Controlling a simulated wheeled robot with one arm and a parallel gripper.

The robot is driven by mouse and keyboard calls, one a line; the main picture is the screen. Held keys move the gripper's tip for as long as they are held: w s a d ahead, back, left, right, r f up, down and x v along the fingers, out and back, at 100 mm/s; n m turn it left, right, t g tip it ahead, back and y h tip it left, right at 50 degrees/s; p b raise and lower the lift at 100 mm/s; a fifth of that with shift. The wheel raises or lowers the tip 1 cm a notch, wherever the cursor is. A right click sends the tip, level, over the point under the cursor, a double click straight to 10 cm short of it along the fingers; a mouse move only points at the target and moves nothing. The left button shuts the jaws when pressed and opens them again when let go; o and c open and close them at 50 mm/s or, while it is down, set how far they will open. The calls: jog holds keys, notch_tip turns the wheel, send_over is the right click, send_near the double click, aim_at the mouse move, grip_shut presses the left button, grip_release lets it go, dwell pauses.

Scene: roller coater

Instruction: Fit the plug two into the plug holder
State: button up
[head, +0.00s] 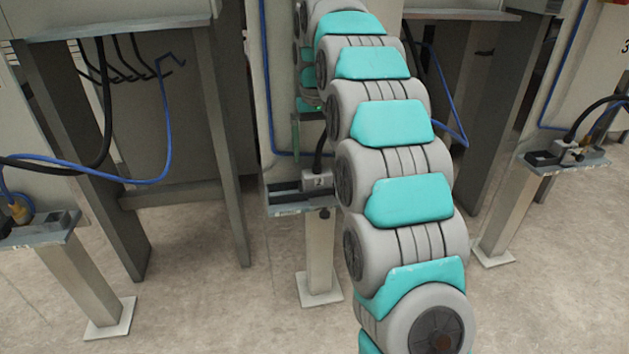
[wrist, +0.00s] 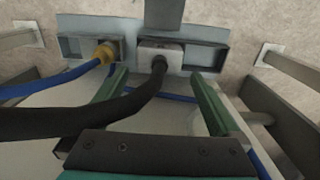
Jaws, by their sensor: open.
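Plug two is a grey block marked "2" with a black cable. In the head view, plug two (head: 317,181) is at the plug holder (head: 288,210), a grey-blue shelf on a post, beside a dark open slot. In the wrist view, plug two (wrist: 160,53) is at the middle of the holder (wrist: 206,30), its cable running toward lower left. I cannot tell whether it is fully seated. My gripper (wrist: 160,74) is open, its green fingers apart on either side of the cable, short of the plug. In the head view my arm mostly hides the gripper.
A yellow plug (wrist: 103,53) with a blue cable is in the holder's left compartment in the wrist view; the right compartment looks empty. Similar shelves stand at left (head: 40,232) and right (head: 570,163) in the head view. Hanging cables (head: 150,180) and metal posts surround the area.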

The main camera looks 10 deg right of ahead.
aim_at(317, 172)
jog(key=shift+s+f, duration=0.2)
jog(key=shift+f, duration=3)
jog(key=c, duration=1.4)
jog(key=shift+r, duration=0.2)
